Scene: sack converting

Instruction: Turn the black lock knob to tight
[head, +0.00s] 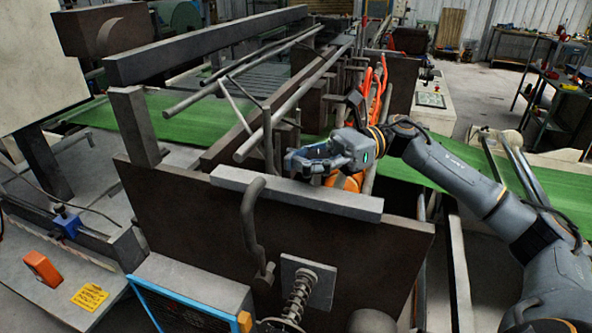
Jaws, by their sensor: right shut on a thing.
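My right gripper (296,161) reaches in from the right, just above and behind the grey bar on top of the brown machine plate. Its fingers are closed. The black lock knob does not show clearly; what shows fits it being hidden between the fingers, and its turn position cannot be read. My left gripper is not in view.
A grey top bar (295,193) and a brown plate (200,225) stand in front of the gripper. A bent grey crank handle (250,220) and a spring-loaded screw (297,295) are on the near side.

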